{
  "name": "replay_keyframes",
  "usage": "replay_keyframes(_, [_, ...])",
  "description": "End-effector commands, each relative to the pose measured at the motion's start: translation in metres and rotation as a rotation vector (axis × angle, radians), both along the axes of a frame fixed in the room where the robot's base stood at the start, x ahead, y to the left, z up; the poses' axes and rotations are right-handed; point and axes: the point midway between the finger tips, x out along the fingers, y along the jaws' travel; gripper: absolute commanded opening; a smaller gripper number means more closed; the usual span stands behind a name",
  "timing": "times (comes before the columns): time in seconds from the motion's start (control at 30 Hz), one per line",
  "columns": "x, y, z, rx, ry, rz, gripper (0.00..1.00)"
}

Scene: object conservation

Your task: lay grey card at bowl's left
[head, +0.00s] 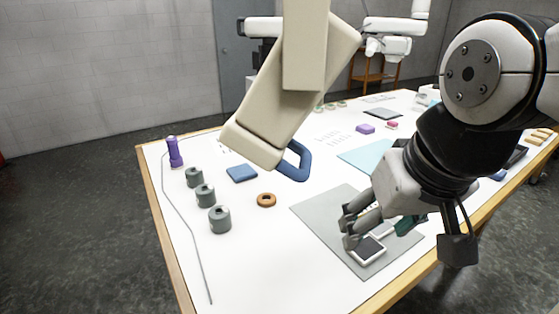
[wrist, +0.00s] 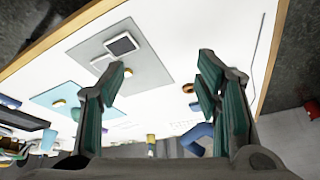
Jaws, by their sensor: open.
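A white-rimmed tile with a dark grey face (head: 367,250) lies on a grey mat (head: 318,207) at the table's near side. It also shows in the wrist view (wrist: 122,45) on the mat (wrist: 148,72). A second pale piece (head: 387,230) lies behind it, partly hidden by my gripper. My gripper (head: 372,228) is above the mat, close to these pieces in the head view. In the wrist view its fingers (wrist: 160,68) are spread with nothing between them. A flat dark grey square (head: 382,113) lies at the table's back. I cannot make out which piece is the card, or a clear bowl.
An orange-brown ring (head: 266,200), a blue flat block (head: 242,173) and a blue loop (head: 296,163) lie left of the mat. Several grey-green cylinders (head: 205,195) and a purple post (head: 174,151) stand at the left. A light blue mat (head: 362,157) lies beyond.

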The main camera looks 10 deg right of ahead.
Motion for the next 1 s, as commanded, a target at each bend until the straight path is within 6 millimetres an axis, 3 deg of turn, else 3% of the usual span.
replay_keyframes(0.17, [-0.019,0.007,-0.006,-0.039,-0.035,0.089,0.60])
replay_keyframes(0.33, [-0.010,0.003,0.000,-0.093,-0.015,0.179,0.60])
replay_keyframes(0.67, [0.068,-0.035,0.018,-0.336,0.139,0.697,0.60])
replay_keyframes(1.0, [0.147,-0.092,-0.009,-0.475,0.284,1.292,0.60])
